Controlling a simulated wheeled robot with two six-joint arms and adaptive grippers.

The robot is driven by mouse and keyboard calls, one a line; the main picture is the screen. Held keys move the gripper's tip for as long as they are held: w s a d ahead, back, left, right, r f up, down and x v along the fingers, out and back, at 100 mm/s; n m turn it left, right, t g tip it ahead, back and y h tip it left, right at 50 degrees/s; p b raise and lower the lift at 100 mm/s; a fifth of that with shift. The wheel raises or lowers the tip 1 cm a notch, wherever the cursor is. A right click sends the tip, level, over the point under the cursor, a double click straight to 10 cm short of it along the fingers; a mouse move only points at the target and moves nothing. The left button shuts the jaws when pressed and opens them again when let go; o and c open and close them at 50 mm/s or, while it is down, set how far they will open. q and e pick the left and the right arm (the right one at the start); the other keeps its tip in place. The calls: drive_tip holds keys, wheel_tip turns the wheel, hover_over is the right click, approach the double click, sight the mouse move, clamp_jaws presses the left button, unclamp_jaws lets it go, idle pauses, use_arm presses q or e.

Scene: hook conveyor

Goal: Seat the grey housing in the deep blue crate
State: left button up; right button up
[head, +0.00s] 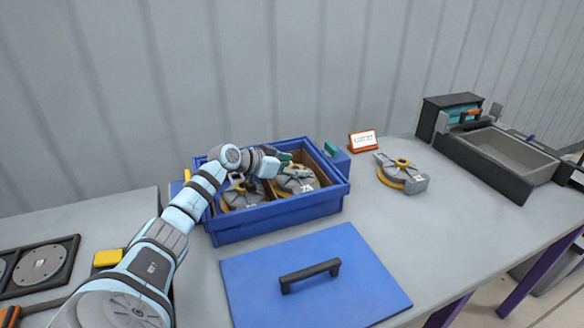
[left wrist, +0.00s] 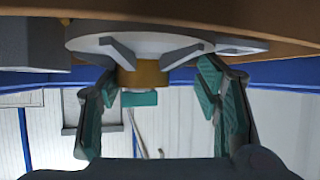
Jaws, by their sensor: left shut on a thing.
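The deep blue crate (head: 275,220) stands open at the back middle of the table. A grey housing (head: 297,183) with a yellow hub is in its right half, in a brown-lined space. A second grey housing (head: 240,193) lies in the left half, partly behind my left arm. My left gripper (head: 283,163) is over the right housing and shut on it. In the left wrist view, the teal-padded fingers (left wrist: 155,95) stand either side of the housing's yellow hub (left wrist: 143,75). Whether the held housing rests fully on the crate floor is hidden. My right gripper is not in view.
Another grey housing (head: 402,176) lies on the table right of the crate, near a small orange-framed sign (head: 363,140). A blue lid (head: 310,270) with a black handle lies in front. A grey tray (head: 500,155) stands at the right.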

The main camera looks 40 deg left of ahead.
sight(292, 166)
use_arm(q)
drive_tip(key=shift+r, duration=0.2)
drive_tip(key=shift+r+p, duration=3.4)
drive_tip(key=shift+r, duration=0.75)
drive_tip(key=shift+f, duration=0.1)
drive_tip(key=shift+f+b, duration=0.55)
drive_tip(key=shift+b, duration=0.25)
drive_tip(key=shift+r, duration=0.1)
drive_tip(key=shift+f, duration=0.3)
